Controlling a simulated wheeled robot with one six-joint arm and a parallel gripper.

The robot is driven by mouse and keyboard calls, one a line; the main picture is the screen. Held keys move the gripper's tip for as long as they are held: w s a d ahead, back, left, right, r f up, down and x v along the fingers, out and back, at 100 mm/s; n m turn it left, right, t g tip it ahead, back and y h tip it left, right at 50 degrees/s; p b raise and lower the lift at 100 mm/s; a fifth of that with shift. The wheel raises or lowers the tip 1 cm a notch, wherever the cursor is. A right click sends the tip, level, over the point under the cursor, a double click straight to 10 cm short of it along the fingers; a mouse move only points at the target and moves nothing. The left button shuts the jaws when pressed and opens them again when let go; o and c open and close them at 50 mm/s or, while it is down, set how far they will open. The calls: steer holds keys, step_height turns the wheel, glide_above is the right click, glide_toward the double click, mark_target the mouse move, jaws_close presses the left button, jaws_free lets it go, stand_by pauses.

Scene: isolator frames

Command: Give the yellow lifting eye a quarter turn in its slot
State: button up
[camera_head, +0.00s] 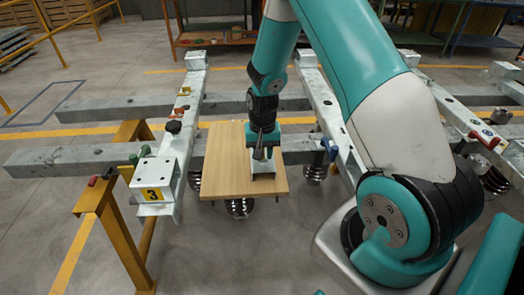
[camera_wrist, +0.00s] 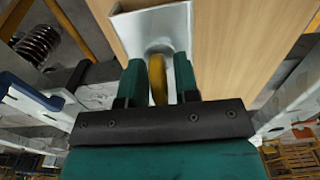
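The yellow lifting eye (camera_wrist: 158,82) shows in the wrist view as a narrow curved band between the two dark green fingers of my gripper (camera_wrist: 160,75). It stands by a pale metal bracket (camera_wrist: 124,28), near a round light fitting on its plate. The slot itself is hidden. The fingers are on either side of the eye, but I cannot tell whether they press on it. In the head view my gripper (camera_head: 262,154) points down over a small light bracket (camera_head: 263,184) on the wooden board, and the eye cannot be made out.
The wooden board (camera_head: 223,165) lies across grey beams (camera_head: 75,155) with coil springs (camera_head: 239,208) below. A yellow stand (camera_head: 120,235) is at the front left.

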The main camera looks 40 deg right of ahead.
steer(key=shift+o, duration=0.6)
step_height(320, 180, up, 17)
steer(key=s+a+r+n+y, duration=0.1)
steer(key=s+a+r+n, duration=0.2)
steer(key=a, duration=0.3)
steer(key=s+a+r+n+y, duration=0.1)
steer(key=s+a+r+n, duration=0.25)
steer(key=a, duration=0.25)
steer(key=s+a+r+n+y, duration=0.1)
steer(key=s+a+r+n, duration=0.1)
steer(key=s+a, duration=0.3)
steer(key=s+a+r+n+y+p, duration=0.1)
steer(key=s+a+n, duration=0.4)
steer(key=s, duration=0.6)
steer(key=shift+a+r, duration=0.3)
steer(key=shift+r, duration=0.45)
